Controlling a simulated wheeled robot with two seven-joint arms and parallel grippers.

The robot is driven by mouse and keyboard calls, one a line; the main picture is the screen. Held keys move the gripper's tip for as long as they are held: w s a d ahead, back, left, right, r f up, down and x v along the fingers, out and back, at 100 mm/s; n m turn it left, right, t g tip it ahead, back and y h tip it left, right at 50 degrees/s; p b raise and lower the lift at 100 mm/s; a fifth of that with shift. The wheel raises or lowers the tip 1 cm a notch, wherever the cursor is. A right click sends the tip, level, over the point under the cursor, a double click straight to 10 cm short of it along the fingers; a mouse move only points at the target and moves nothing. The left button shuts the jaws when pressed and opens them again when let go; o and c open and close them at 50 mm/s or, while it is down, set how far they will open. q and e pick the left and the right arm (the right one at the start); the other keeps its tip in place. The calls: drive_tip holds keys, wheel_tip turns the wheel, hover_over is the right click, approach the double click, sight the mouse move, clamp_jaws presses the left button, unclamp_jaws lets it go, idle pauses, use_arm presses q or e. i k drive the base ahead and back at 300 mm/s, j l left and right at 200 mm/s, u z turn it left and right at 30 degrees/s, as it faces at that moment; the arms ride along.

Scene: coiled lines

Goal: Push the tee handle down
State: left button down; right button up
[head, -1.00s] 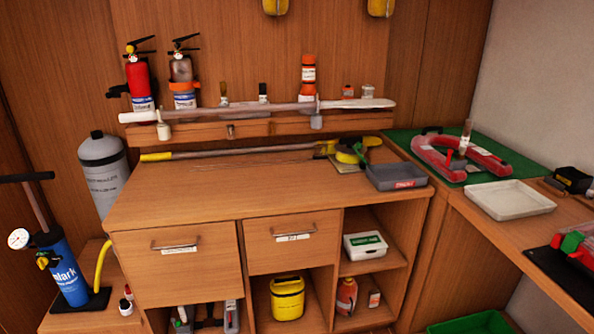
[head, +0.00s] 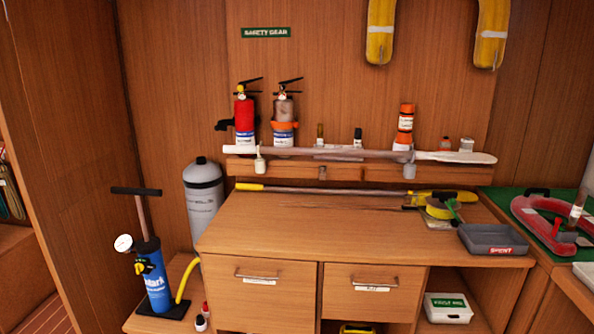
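The black tee handle (head: 136,191) sits on top of a raised metal rod at the left of the head view. The rod goes down into a blue hand pump (head: 152,275) with a round white gauge (head: 123,243) and a yellow hose (head: 186,280). The pump stands upright on a black foot plate on a low wooden ledge. Neither of my grippers shows in this view.
A grey cylinder (head: 203,200) stands just behind and right of the pump. Small red and white bottles (head: 202,322) stand in front of it. A wooden cabinet (head: 330,225) fills the middle. The space above the handle is clear.

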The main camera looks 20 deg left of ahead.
sight(136, 192)
drive_tip(key=u, duration=1.55)
